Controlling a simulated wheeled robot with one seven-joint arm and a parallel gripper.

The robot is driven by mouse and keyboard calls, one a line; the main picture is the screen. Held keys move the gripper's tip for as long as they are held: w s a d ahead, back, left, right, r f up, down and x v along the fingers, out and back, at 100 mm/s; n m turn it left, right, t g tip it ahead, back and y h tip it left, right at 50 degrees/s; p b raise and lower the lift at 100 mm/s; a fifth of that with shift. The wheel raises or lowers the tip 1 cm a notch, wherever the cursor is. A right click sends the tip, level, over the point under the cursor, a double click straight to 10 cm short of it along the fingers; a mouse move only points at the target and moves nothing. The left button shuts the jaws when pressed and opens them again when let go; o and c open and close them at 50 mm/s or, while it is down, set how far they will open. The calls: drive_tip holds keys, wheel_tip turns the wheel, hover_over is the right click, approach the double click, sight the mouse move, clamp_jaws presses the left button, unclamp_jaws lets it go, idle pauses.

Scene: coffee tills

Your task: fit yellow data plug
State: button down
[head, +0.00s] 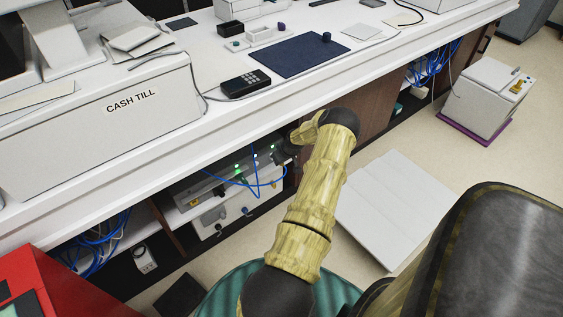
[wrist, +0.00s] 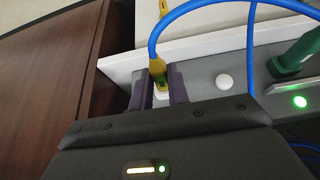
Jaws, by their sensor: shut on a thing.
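The yellow data plug (wrist: 157,66) is in the wrist view, with a blue cable (wrist: 196,8) arching up and right from its yellow boot. Its pale front end points toward my gripper's palm. My gripper (wrist: 160,91) is shut on the plug, one purple finger on each side. In the head view my gripper (head: 284,156) is dark and partly hidden by my arm, at the right end of the grey unit (head: 209,193) under the counter. The plug cannot be made out there. I cannot tell whether its front end sits in a socket.
The wrist view shows a green plug (wrist: 299,52), a round white knob (wrist: 224,82) and a lit green lamp (wrist: 300,101) right of my gripper. A brown wooden panel (wrist: 50,70) stands close on the left. The counter edge (head: 230,118) overhangs the bay.

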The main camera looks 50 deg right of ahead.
drive_tip(key=shift+w, duration=0.1)
drive_tip(key=c, duration=1.3)
unclamp_jaws()
drive_tip(key=p+v, duration=0.4)
drive_tip(key=v, duration=1.3)
drive_tip(key=shift+a+r+p, duration=0.1)
drive_tip(key=shift+r+p, duration=0.05)
drive_tip(key=shift+p, duration=0.2)
